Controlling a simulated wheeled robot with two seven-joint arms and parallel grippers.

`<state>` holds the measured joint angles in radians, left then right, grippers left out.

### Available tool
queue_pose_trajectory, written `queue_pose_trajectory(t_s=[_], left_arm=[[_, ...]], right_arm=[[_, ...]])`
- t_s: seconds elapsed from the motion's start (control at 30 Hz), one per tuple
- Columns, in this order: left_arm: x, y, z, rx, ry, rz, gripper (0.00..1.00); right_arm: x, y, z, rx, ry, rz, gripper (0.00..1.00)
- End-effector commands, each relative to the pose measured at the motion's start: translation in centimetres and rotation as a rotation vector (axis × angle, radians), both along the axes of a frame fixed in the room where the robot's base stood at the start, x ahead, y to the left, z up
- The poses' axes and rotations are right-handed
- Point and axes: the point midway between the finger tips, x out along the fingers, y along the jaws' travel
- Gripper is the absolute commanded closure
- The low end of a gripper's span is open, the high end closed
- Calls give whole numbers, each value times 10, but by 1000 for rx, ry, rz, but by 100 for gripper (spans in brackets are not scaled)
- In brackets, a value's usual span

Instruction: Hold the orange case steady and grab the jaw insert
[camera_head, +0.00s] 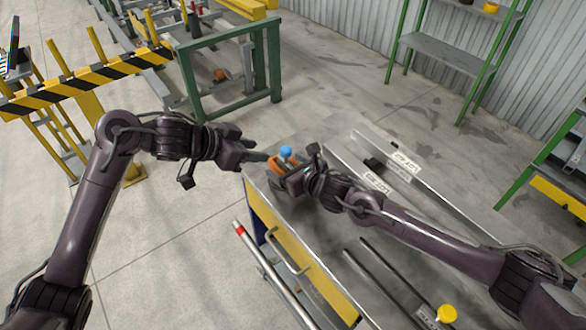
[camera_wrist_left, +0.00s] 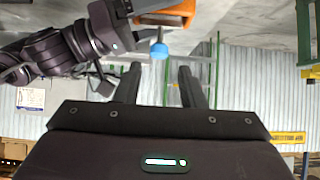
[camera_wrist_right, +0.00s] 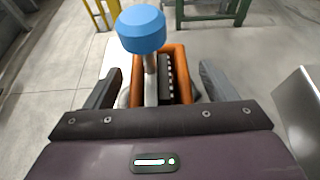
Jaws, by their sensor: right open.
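The orange case (camera_head: 276,187) stands at the table's far left corner. The right wrist view shows it as an open orange box (camera_wrist_right: 181,52), with a dark toothed piece (camera_wrist_right: 167,78), likely the jaw insert, inside. A blue-topped grey tool (camera_wrist_right: 141,30) stands up from the case; its blue top (camera_head: 286,152) also shows in the head view. My right gripper (camera_wrist_right: 158,88) is open, one finger on each side of the case; contact is unclear. My left gripper (camera_head: 260,157) is open and empty, left of the case. Its wrist view shows the blue top (camera_wrist_left: 159,49) beyond its fingers.
Long metal bars (camera_head: 420,182) with paper labels lie along the table. Thin dark rods and a yellow-capped object (camera_head: 447,313) lie nearer. A yellow drawer front with a handle (camera_head: 288,250) is on the table's side. A yellow-black barrier (camera_head: 90,80) stands behind my left arm.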

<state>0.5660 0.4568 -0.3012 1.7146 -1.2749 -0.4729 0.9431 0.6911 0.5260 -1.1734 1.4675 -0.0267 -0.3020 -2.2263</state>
Motion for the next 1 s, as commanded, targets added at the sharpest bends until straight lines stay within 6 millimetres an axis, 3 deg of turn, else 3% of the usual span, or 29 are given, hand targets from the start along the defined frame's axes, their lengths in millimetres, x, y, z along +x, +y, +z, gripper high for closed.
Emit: queue_pose_trajectory(t_s=[0.27,0.63,0.87,1.0], left_arm=[[0,0,0,-1,0,1,64],[0,0,0,-1,0,1,64],[0,0,0,-1,0,1,62],[7,-3,2,-3,-8,27,48]], right_arm=[[1,1,0,0,0,0,24],[0,0,0,0,0,0,73],[0,0,-1,0,0,0,73],[1,0,-1,-1,1,0,73]])
